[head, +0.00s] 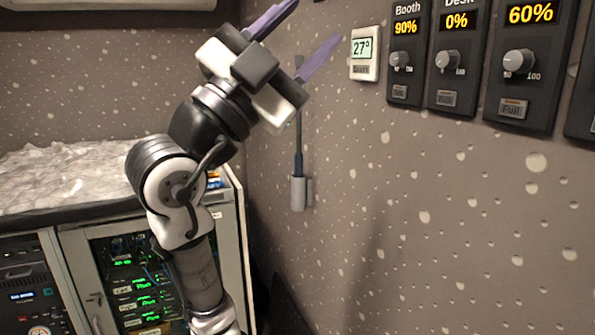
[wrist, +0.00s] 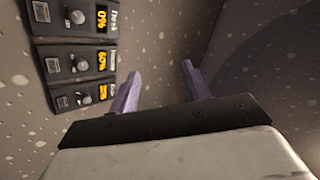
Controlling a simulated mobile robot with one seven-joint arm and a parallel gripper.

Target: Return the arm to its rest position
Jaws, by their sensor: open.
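My gripper (head: 306,40) is raised at the upper middle of the head view, with its two purple fingers apart and nothing between them. My arm rises bent from the lower left, in front of the cabinet. In the wrist view the gripper (wrist: 158,85) also shows open and empty, with speckled wall beyond it. The fader panels are on the wall to the right in the head view: Booth (head: 405,88) reads 90%, Desk (head: 447,98) reads 0%, and a third panel (head: 515,110) reads 60%. The gripper appears apart from these panels.
A small thermostat (head: 364,68) reading 27° hangs between the gripper and the panels. A grey wall holder (head: 299,194) with a long dark handle is behind the gripper. A cabinet (head: 232,225) with green-lit equipment stands at left. The wall below the panels is clear.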

